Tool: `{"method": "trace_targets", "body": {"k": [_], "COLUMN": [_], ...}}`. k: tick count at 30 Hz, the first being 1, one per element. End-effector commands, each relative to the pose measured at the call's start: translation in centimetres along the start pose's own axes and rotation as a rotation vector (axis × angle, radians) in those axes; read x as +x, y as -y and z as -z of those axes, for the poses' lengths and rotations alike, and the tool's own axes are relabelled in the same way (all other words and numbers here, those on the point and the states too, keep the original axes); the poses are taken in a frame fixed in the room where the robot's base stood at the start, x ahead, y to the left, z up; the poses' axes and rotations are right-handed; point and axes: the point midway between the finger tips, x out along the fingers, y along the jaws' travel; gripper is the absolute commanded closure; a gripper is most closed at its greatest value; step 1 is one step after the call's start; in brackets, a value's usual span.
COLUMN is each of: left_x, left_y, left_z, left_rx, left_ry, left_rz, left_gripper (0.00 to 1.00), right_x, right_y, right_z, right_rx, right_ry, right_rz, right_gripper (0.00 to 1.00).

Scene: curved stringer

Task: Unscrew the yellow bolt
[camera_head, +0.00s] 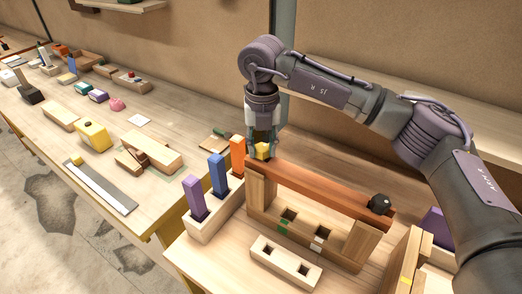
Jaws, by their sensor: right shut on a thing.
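The yellow bolt (263,151) is at the left end of the reddish-brown beam (318,183), which lies across wooden uprights. My right gripper (262,153) comes down from above and is shut on the yellow bolt, its fingers on either side of it. The lower part of the bolt is hidden by the fingers and the beam end. A black bolt (379,203) sits on the right end of the beam. My left gripper is not in view.
Orange (238,156), blue (218,174) and purple (194,197) pegs stand in a wooden block just left of the beam. A low block with square holes (285,262) lies in front.

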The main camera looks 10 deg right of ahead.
Motion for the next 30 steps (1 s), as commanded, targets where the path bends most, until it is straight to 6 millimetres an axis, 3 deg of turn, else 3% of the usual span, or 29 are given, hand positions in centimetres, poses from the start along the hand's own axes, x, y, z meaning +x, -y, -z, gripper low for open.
{"method": "trace_targets", "body": {"k": [6,16,24,30], "left_x": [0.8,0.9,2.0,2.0], "left_y": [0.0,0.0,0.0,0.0], "left_z": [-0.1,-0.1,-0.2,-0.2], "left_rx": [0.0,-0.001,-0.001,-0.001], "left_ry": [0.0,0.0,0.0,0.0], "left_rz": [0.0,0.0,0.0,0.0], "left_gripper": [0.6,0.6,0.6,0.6], "right_x": [-0.2,-0.2,-0.4,-0.6], "right_y": [0.1,0.2,0.4,0.4], "right_z": [-0.1,-0.1,-0.2,-0.2], "right_rx": [-0.228,-0.279,-0.671,-0.757], "right_ry": [0.005,0.005,0.006,0.006], "right_rz": [-0.001,-0.002,-0.001,-0.002], "right_gripper": [1.0,1.0,1.0,1.0]}}
